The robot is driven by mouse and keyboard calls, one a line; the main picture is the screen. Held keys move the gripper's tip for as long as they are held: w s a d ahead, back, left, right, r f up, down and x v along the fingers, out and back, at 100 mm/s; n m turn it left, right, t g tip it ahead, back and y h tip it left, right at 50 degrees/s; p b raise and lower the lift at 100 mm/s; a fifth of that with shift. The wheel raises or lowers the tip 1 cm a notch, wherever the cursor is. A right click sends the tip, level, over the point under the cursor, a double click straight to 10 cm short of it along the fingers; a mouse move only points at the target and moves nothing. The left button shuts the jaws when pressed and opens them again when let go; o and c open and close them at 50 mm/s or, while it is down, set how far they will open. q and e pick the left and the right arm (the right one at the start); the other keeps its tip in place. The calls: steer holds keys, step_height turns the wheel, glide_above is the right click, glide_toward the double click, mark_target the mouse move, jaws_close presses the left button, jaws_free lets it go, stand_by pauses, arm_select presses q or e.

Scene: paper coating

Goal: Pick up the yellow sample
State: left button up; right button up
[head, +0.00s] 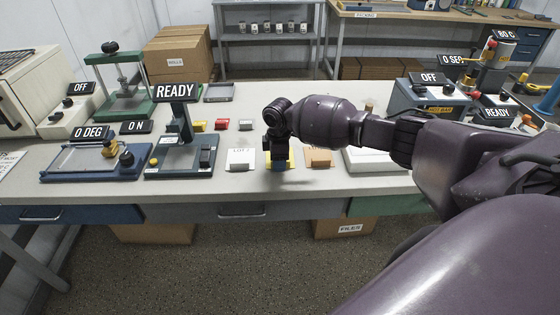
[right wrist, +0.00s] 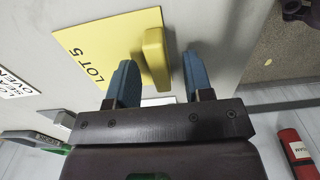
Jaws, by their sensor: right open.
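The yellow sample (head: 291,160) lies on the workbench, between a white sample and an orange one. My right gripper (head: 279,158) points down over it and hides its middle in the head view. In the right wrist view the sample is a flat yellow sheet (right wrist: 88,52) marked "LOT 5" with a raised yellow block (right wrist: 155,58). The open right fingers (right wrist: 158,78) stand on either side of that block, with a gap visible on both sides. I cannot tell how far down they reach. My left gripper is not in view.
A white sample (head: 240,159) lies left and an orange sample (head: 319,158) right of the yellow one. Small yellow, red (head: 222,125) and white blocks lie behind. A blue device labelled READY (head: 181,155) stands further left. The workbench's front edge (head: 215,198) is close.

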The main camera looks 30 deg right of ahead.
jaws_close()
steer(key=shift+r, duration=0.1)
